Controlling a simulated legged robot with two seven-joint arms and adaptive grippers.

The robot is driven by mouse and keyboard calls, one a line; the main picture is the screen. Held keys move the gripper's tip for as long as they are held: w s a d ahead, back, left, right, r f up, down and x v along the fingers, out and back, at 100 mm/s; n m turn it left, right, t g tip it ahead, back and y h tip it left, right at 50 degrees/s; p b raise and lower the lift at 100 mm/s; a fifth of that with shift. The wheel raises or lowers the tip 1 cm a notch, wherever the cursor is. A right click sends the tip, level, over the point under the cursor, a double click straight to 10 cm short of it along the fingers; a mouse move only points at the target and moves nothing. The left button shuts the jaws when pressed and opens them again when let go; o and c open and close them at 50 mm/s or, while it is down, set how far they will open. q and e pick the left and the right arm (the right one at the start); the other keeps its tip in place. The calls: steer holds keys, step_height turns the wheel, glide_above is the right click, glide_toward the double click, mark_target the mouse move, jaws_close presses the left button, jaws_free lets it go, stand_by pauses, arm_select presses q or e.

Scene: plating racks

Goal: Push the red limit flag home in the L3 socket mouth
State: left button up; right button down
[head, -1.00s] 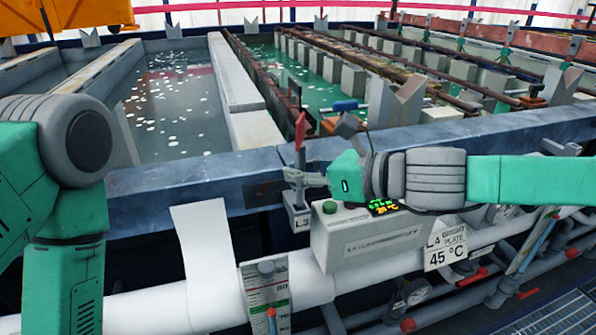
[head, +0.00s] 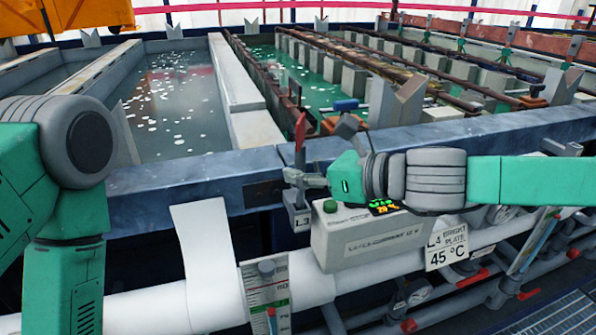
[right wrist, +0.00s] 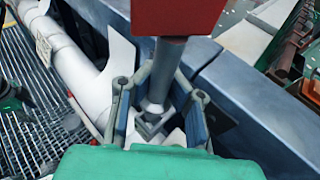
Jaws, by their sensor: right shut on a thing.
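The red limit flag (head: 300,131) stands upright on a grey stem at the near edge of the tanks. In the right wrist view the red flag (right wrist: 178,14) fills the top, with its stem (right wrist: 166,65) running down between my fingers. My right gripper (head: 296,180) is shut on the stem, below the red part; its blue-padded fingers (right wrist: 157,108) flank the stem's lower end. The L3 socket (head: 301,220) is a grey bracket straight below. Its mouth is largely hidden, and I cannot tell how deep the stem sits. My left gripper is out of view.
A grey control box (head: 365,240) with a green button stands just right of the socket, under my right forearm. The blue-grey tank rim (head: 210,175) runs behind.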

mark_target(299, 202)
steer(key=shift+f+b, duration=1.8)
steer(key=shift+f, duration=0.35)
steer(key=c, duration=1.6)
jaws_free()
steer(key=shift+d, duration=0.1)
steer(key=v, duration=1.1)
steer(key=shift+s+d, duration=0.2)
steer(key=shift+d, duration=0.15)
